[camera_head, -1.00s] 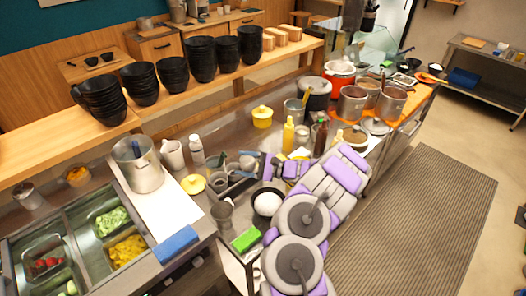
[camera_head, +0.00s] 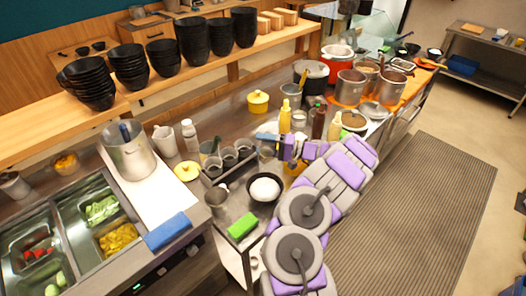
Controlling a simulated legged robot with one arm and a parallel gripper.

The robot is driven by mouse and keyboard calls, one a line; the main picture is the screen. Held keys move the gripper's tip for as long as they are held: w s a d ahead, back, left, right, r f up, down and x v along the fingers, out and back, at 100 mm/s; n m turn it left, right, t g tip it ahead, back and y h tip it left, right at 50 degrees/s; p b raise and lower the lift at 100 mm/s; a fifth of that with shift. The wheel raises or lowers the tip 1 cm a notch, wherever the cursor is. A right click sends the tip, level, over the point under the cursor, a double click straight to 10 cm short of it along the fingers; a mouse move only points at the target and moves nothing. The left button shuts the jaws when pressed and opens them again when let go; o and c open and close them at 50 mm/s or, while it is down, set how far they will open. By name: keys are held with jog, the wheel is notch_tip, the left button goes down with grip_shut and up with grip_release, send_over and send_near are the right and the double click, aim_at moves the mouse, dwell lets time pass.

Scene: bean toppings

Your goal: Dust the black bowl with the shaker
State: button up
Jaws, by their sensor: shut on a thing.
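The black bowl (camera_head: 252,194) stands on the steel counter with a white heap (camera_head: 265,188) in it. My gripper (camera_head: 267,138) is above and behind the bowl, beside the caddy. It is shut on a small grey cup-like thing, seemingly the shaker (camera_head: 266,154), which hangs just below the fingers. The fingers partly hide it, and its top cannot be made out. It looks roughly upright and is not over the bowl.
A grey caddy (camera_head: 222,179) with several cups stands left of the gripper. A green sponge (camera_head: 242,226) lies in front of the bowl. Yellow (camera_head: 285,118) and dark red (camera_head: 318,122) bottles and pots stand behind the arm. Stacked black bowls (camera_head: 193,43) fill the shelf.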

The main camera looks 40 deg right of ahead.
aim_at(263, 153)
jog(key=n+b, duration=0.2)
jog(key=n, duration=0.1)
jog(key=shift+s+a+f, duration=0.15)
jog(key=shift+a+f, duration=0.05)
jog(key=shift+f, duration=0.2)
jog(key=n+b, duration=0.1)
jog(key=b, duration=0.1)
jog(key=a+n+b, duration=0.1)
jog(key=n+b, duration=0.1)
jog(key=shift+f, duration=0.4)
jog(key=n+b, duration=0.1)
jog(key=b, duration=0.2)
jog(key=f+n+b, duration=0.1)
jog(key=b, duration=0.2)
jog(key=shift+s+f, duration=0.2)
jog(key=shift+s, duration=0.05)
jog(key=shift+s+a+f+n+b, duration=0.1)
jog(key=shift+a+f+n+b, duration=0.1)
jog(key=shift+n, duration=0.35)
jog(key=shift+s+a+f+n+b, duration=0.1)
jog(key=shift+f+n, duration=0.1)
jog(key=shift+n, duration=0.35)
jog(key=shift+o, duration=0.7)
jog(key=c, duration=0.3)
